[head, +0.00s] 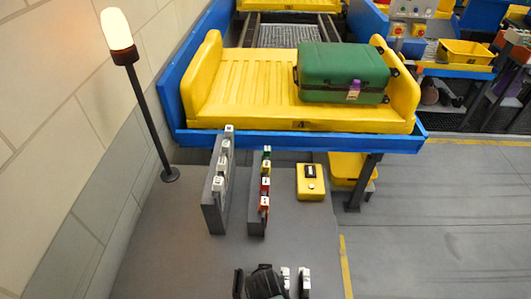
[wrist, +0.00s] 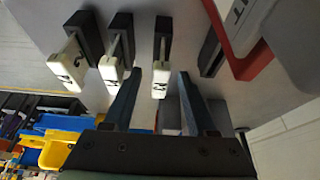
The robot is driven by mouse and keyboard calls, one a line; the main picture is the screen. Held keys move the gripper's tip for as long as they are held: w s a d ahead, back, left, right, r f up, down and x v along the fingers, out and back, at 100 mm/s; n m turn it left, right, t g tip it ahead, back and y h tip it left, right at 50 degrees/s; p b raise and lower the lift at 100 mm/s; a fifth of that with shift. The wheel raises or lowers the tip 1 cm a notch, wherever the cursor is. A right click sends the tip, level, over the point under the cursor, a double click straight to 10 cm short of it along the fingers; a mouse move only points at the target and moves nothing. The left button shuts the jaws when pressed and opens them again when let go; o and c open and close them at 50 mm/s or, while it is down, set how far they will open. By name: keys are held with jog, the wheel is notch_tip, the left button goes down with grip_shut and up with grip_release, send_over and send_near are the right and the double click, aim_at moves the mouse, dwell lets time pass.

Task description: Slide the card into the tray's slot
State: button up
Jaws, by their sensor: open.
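Several white cards with dark printed marks stand in separate dark holders; in the wrist view they are a left card (wrist: 68,72), a middle card (wrist: 112,70) and a right card (wrist: 160,82). My open gripper (wrist: 158,72) has its two fingers on either side of the right card, without visible contact. In the head view my gripper (head: 264,282) is at the bottom edge and hides that card. The yellow tray (head: 235,75) lies on the blue conveyor far ahead. A small dark mark (head: 300,125) shows on its front edge; whether it is the slot I cannot tell.
An empty-looking holder (wrist: 212,52) stands beside the right card. A green suitcase (head: 343,72) sits on the tray. Two upright grey racks, one left (head: 214,195) and one right (head: 257,213), and a yellow box (head: 311,182) stand before the conveyor. A lamp post (head: 150,120) is left.

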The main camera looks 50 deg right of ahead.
jog(key=shift+w+d+f, duration=0.15)
jog(key=shift+d+f, duration=0.05)
jog(key=shift+f, duration=0.4)
grip_shut()
jog(key=shift+r, duration=0.2)
jog(key=shift+r+p, duration=2.4)
jog(key=shift+p, duration=0.05)
jog(key=shift+r+p, duration=1.9)
jog(key=shift+r, duration=0.1)
jog(key=shift+r, duration=0.1)
